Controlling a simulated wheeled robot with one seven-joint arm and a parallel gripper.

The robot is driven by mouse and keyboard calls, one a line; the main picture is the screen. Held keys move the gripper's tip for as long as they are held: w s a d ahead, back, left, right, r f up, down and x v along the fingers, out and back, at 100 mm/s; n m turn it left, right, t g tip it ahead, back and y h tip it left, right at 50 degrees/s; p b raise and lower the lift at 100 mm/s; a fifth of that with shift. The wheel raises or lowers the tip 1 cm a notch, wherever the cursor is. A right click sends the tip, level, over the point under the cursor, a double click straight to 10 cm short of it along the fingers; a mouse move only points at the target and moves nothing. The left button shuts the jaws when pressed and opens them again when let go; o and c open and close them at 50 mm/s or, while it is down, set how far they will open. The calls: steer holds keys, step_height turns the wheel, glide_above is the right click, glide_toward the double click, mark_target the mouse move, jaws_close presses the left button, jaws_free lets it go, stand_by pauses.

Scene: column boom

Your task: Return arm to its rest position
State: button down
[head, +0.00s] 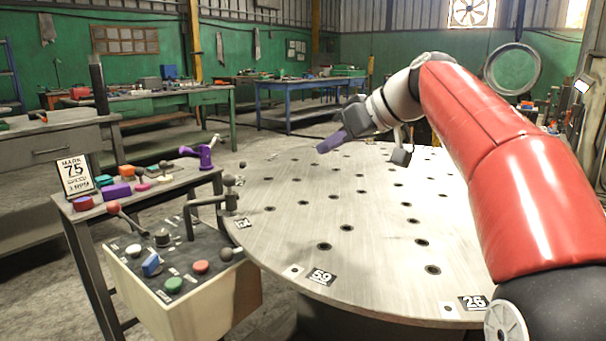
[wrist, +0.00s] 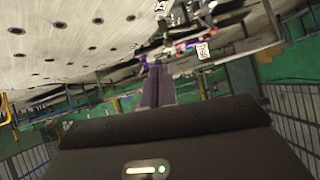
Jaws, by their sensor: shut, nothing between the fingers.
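My gripper (head: 330,143) is at the end of my red arm, above the far part of the round metal table (head: 290,230). Its purple fingers point to the left in the head view and are shut with nothing between them. The fingers also show in the wrist view (wrist: 158,88), side by side and together. The gripper appears clear of the table surface, and nothing is in its grasp. My arm reaches in from the right side of the head view and hides part of the table's right side.
A control box (head: 235,290) with a lever and several buttons stands left of the table. Behind it, a side table (head: 150,195) holds coloured blocks, a purple clamp (head: 205,157) and a "MARK 75" sign (head: 75,177). Workbenches stand farther back.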

steer(key=s+d+f+m+h, duration=0.1)
steer(key=s+f+m, duration=0.1)
steer(key=s+f, duration=0.2)
steer(key=s+d+f+m+h, duration=0.1)
steer(key=s+f+m+h, duration=0.1)
steer(key=s+f, duration=0.2)
steer(key=s+d+f+m+h, duration=0.1)
steer(key=s+f+m+h, duration=0.1)
steer(key=s+f, duration=0.3)
steer(key=shift+s+d, duration=0.2)
steer(key=shift+s, duration=0.7)
steer(key=s+d+f+m+h, duration=0.1)
steer(key=s+d+f+h, duration=0.1)
steer(key=s+f, duration=0.5)
steer(key=s+d+f+m+h, duration=0.2)
steer(key=s+d+f, duration=0.2)
steer(key=s+f, duration=0.2)
step_height(320, 180, down, 2)
steer(key=shift+s+d+f+m, duration=0.1)
steer(key=shift+s+d+m, duration=0.05)
steer(key=shift+s+m, duration=0.2)
